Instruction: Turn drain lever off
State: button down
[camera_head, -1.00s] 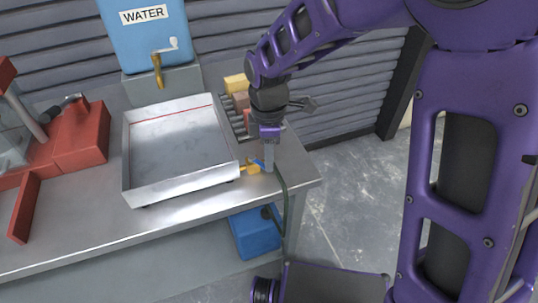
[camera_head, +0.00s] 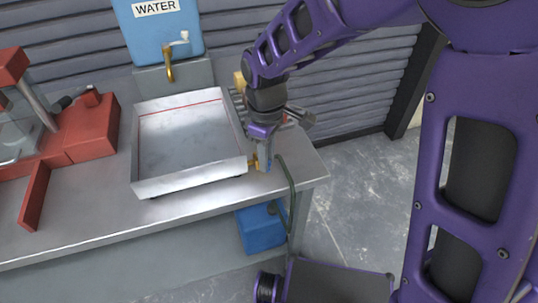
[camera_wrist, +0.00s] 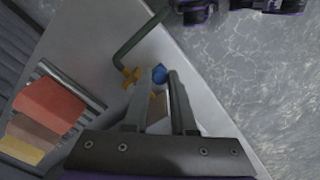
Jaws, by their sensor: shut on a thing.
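The metal tray (camera_head: 190,184) stands on the bench, with a brass drain valve (camera_head: 252,163) at its right front side. The drain lever (camera_wrist: 159,74) has a blue end, which shows at the fingertips in the wrist view. The brass valve body (camera_wrist: 131,76) is just left of the fingers there. My gripper (camera_head: 264,160) points down beside the tray's right front corner, shut on the drain lever; in the wrist view its fingers (camera_wrist: 165,80) are close together. The fingers hide most of the lever, so its exact angle is hard to tell.
A green hose (camera_head: 290,185) runs from the valve over the bench edge towards a blue container (camera_head: 260,228) below. A rack with coloured blocks (camera_wrist: 48,105) stands behind the gripper. A blue water tank (camera_head: 160,32) and a red machine (camera_head: 85,130) are further left.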

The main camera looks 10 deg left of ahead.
dwell(0.4)
jog(key=c, duration=0.7)
grip_release()
jog(key=shift+c, duration=0.2)
jog(key=shift+r, duration=0.15)
notch_tip(320, 180, up, 17)
jog(key=p, duration=0.2)
jog(key=shift+p, duration=0.3)
